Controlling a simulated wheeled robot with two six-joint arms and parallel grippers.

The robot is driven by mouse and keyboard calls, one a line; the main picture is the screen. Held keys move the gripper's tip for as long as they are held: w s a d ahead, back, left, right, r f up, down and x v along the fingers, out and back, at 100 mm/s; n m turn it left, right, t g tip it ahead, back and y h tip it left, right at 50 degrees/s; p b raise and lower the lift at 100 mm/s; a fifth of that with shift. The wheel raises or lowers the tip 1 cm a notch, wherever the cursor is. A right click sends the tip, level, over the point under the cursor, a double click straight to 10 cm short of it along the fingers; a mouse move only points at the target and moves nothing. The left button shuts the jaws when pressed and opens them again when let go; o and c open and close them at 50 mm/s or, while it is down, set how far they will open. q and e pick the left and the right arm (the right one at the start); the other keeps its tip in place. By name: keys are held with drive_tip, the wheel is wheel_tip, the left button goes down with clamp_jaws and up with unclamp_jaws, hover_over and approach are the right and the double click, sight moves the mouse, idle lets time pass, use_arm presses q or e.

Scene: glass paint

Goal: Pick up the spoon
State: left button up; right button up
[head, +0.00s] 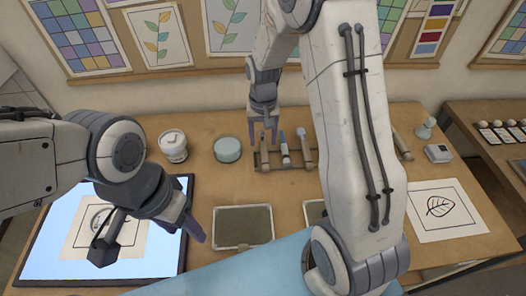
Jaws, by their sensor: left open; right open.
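I cannot make out a spoon for certain. Several slim upright tools (284,149), one with a blue tip, stand in a wooden rack (308,164) at the back middle of the table; they are too small to tell apart. My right gripper (263,136) is open and points down at the rack's left end, beside the tools. I cannot tell whether it touches anything. My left gripper (186,224) is open over the right part of a lit panel (45,262), low and left of a grey tray. My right arm hides part of the table right of the rack.
A white jar (173,146) and a round teal container (227,150) stand left of the rack. A grey tray (243,227) lies in front. A leaf drawing (440,208) lies at the right, with a small white box (438,153) behind it.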

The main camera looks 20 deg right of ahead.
sight(264, 150)
wheel_tip(264, 150, down, 4)
drive_tip(key=shift+s+d+f+p, duration=0.1)
drive_tip(key=shift+s+f+p, duration=0.05)
drive_tip(key=shift+p, duration=0.35)
clamp_jaws()
drive_tip(key=shift+r, duration=0.55)
wheel_tip(264, 150, up, 2)
drive_tip(key=shift+r+b, duration=0.25)
drive_tip(key=shift+b, duration=0.35)
drive_tip(key=s+d+r+b, duration=0.2)
drive_tip(key=s+d+r, duration=0.3)
drive_tip(key=s, duration=0.5)
wheel_tip(264, 150, up, 2)
drive_tip(key=shift+d+r, duration=0.25)
drive_tip(key=shift+d, duration=0.1)
